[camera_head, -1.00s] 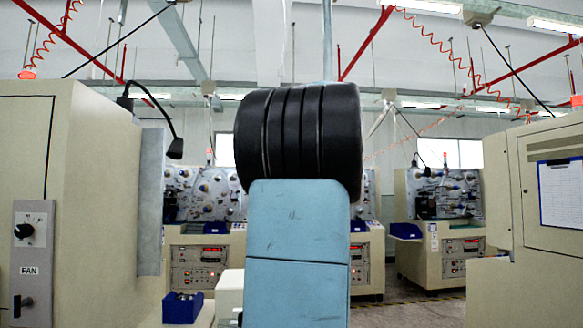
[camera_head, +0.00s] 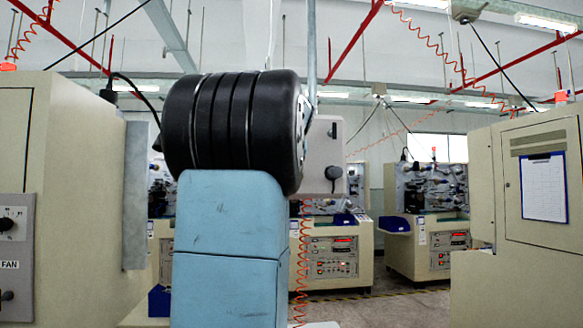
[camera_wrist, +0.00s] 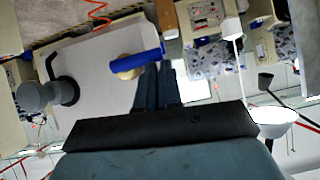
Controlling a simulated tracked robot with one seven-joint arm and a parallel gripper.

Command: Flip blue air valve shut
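The blue air valve handle (camera_wrist: 140,60) shows in the wrist view as a short blue bar over a tan, brass-like fitting. It lies across the face of a light grey panel (camera_wrist: 100,85). My gripper (camera_wrist: 158,72) shows as two dark fingers close together, with nothing visible between them. Their tips appear close to the right end of the blue handle; I cannot tell whether they touch. In the head view, a grey panel (camera_head: 321,150) stands just right of my arm. The blue valve and my gripper are hidden there.
A red coiled hose (camera_head: 300,250) hangs below the panel in the head view. Beige cabinets stand at left (camera_head: 60,170) and right (camera_head: 520,190). Winding machines (camera_head: 430,215) line the back.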

